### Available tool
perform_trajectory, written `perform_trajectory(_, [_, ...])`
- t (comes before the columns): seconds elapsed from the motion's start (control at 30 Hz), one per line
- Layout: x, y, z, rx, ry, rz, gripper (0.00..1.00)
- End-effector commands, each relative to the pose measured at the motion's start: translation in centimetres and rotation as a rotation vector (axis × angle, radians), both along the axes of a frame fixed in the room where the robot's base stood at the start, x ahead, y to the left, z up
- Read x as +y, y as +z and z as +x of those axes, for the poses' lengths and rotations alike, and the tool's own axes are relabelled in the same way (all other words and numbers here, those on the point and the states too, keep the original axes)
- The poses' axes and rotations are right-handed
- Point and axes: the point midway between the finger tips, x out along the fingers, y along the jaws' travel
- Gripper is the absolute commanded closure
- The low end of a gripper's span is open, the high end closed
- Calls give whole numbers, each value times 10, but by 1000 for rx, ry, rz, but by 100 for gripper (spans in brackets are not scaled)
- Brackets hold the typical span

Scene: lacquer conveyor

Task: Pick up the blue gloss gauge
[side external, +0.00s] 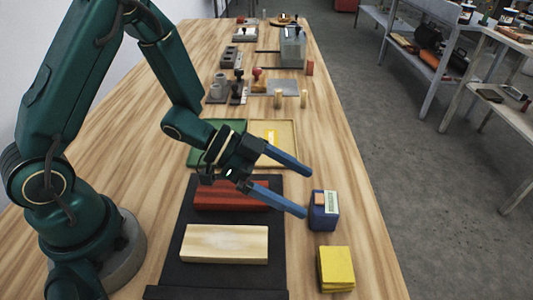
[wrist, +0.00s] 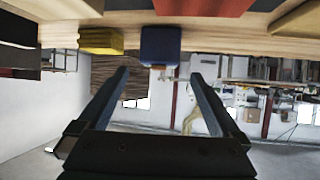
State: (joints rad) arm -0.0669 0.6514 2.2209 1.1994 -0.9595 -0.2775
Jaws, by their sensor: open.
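The blue gloss gauge (side external: 323,212) is a small dark blue box with a pale display on top. It stands on the wooden table to the right of the black conveyor mat. It also shows in the wrist view (wrist: 160,45) at the top middle, above and between my fingertips in the picture. My gripper (side external: 308,193) is open and empty, with two long blue fingers pointing right toward the gauge. In the side view the nearer fingertip is close to the gauge's left edge; I cannot tell whether it touches. In the wrist view the gripper (wrist: 162,75) shows wide open.
A yellow block of pads (side external: 336,268) lies in front of the gauge. The black mat (side external: 175,258) carries a red block (side external: 232,196) and a pale wood block (side external: 225,243). Green and tan trays (side external: 287,152) lie behind. The table's right edge is close to the gauge.

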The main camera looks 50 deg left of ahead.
Motion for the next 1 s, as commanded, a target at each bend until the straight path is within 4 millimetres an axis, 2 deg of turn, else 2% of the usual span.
perform_trajectory(0.43, [-33, -25, 22, 9, 2, 2, 0])
perform_trajectory(0.77, [-36, -27, 25, 9, 6, 3, 0])
perform_trajectory(0.87, [-36, -27, 24, 9, 6, 3, 34])
perform_trajectory(1.0, [-36, -27, 24, 8, 6, 3, 88])
